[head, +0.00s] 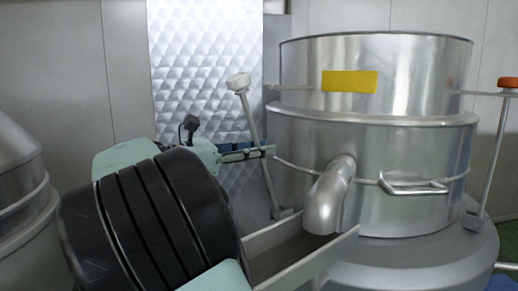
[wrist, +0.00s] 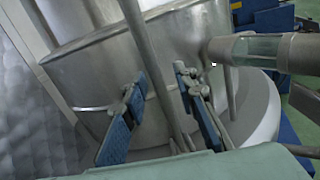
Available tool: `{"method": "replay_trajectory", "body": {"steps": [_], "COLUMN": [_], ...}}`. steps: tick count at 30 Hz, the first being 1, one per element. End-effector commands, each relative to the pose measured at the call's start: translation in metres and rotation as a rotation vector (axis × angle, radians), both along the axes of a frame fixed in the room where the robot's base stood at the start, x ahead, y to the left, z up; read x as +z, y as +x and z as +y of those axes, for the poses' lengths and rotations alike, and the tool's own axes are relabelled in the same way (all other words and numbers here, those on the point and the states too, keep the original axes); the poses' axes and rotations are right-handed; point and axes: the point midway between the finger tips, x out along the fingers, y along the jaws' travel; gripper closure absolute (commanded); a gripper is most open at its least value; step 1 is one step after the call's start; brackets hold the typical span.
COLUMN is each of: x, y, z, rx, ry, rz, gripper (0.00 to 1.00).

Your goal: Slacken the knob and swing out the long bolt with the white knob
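The white knob (head: 238,82) tops a long grey bolt (head: 252,122) at the left of the steel vessel (head: 370,140). The bolt leans out to the left, and its knob stands apart from the vessel's left lug (head: 271,88). Its foot is at a low pivot (head: 284,213). My gripper (head: 272,151) is at the bolt's middle, well below the knob. In the wrist view, my gripper (wrist: 161,86) is open, with the bolt (wrist: 151,64) running between its blue-padded fingers. I cannot tell whether a finger touches it. The knob is outside the wrist view.
A second bolt with an orange knob (head: 508,82) stands at the vessel's right. A bar handle (head: 413,187) sticks out in front. A quilted metal panel (head: 203,62) is behind.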

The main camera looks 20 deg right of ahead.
Motion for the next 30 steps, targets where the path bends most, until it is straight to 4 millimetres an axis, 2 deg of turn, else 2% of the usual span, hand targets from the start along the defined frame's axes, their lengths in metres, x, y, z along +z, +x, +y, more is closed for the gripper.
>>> {"method": "replay_trajectory", "body": {"steps": [7, 15, 30], "x": [0.0001, 0.0002, 0.0000], "y": [0.0001, 0.0002, 0.0016], "z": [-0.0011, -0.0009, -0.0007], "rx": [0.000, 0.000, 0.000], "ry": [0.000, 0.000, -0.004], "rz": [-0.001, -0.001, -0.001], "gripper": [0.73, 1.00, 1.00]}}
